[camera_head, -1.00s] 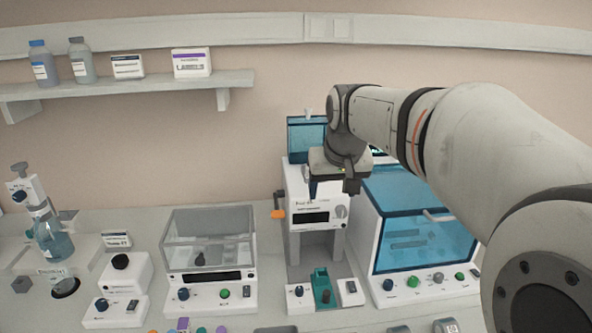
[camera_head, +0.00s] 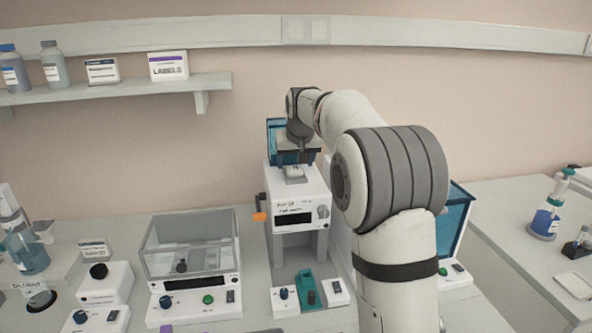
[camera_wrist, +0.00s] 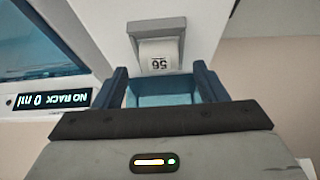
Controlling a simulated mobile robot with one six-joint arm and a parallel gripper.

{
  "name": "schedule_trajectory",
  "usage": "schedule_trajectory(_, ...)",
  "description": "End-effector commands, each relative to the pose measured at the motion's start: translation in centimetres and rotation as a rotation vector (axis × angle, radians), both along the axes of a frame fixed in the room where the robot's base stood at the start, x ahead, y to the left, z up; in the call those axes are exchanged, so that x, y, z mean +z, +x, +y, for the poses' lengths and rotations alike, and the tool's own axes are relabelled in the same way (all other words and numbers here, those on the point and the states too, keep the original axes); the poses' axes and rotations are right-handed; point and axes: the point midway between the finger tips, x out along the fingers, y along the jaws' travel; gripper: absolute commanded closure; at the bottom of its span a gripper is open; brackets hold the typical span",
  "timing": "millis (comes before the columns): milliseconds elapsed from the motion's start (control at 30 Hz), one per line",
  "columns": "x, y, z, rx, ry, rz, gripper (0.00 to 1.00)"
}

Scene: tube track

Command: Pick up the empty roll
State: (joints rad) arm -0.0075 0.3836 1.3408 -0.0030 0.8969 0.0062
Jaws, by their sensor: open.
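The label printer (camera_head: 294,205) is a white box with a dark display and an orange side lever. Its blue lid (camera_head: 276,133) stands raised at the top. My gripper (camera_head: 299,152) is over the printer's top, in front of the lid. In the wrist view my gripper (camera_wrist: 160,75) is open, with two dark blue fingers apart and nothing seen held.
A clear-lidded device (camera_head: 190,255) stands left of the printer. A blue-hooded machine (camera_head: 452,220) stands at the right, partly behind my arm; its display (camera_wrist: 50,99) reads "NO RACK 0 ml". A small teal holder (camera_head: 308,287) sits in front.

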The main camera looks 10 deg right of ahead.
Motion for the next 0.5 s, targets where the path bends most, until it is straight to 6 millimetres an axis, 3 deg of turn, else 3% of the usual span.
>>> schedule_trajectory(167,-1.5,0.9,0.0,0.000,0.000,0.001,0.35)
schedule_trajectory(400,-1.7,1.0,-0.1,-0.001,0.000,-0.001,0.35)
schedule_trajectory(500,-1.7,1.0,-0.1,-0.001,0.000,-0.001,0.42)
